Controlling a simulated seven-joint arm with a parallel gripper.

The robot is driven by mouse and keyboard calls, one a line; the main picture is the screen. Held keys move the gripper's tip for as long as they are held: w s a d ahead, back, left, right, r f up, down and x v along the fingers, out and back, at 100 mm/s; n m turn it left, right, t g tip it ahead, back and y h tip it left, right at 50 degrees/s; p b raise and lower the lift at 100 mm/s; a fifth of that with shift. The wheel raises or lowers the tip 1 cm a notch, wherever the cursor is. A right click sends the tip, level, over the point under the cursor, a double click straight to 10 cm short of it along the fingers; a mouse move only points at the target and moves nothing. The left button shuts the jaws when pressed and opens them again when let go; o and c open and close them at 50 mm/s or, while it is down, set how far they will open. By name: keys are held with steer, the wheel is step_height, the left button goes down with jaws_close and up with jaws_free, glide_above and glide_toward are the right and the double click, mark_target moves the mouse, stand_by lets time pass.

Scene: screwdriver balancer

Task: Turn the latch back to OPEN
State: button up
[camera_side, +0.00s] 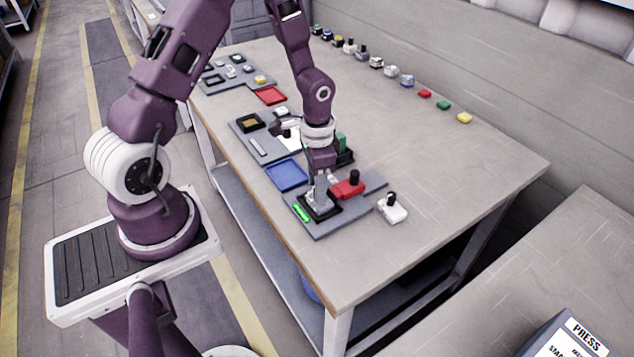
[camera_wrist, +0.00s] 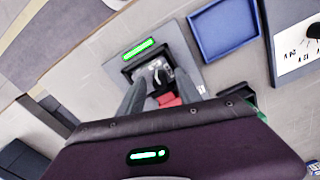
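The latch sits on a black-framed fixture (camera_side: 322,210) at the front end of a grey board, beside a lit green strip (camera_side: 301,212). My gripper (camera_side: 321,196) points down at this fixture, low over it. In the wrist view, my gripper's two grey fingers (camera_wrist: 160,88) stand apart on either side of a small dark and grey part, which looks like the latch handle (camera_wrist: 157,76). I cannot tell whether they touch it. The green strip (camera_wrist: 139,48) is lit above the fixture frame (camera_wrist: 129,71). The latch's angle and any OPEN mark are not readable.
A red block with a black knob (camera_side: 348,187) stands close right of my gripper. A white block with a black knob (camera_side: 392,209) is farther right. A blue tray (camera_side: 286,174) lies behind the fixture. The table's right front is clear.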

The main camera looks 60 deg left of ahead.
step_height(320, 180, up, 7)
steer(key=shift+r, duration=0.1)
stand_by(0.3)
step_height(320, 180, down, 8)
steer(key=shift+r, duration=0.2)
steer(key=shift+c, duration=0.2)
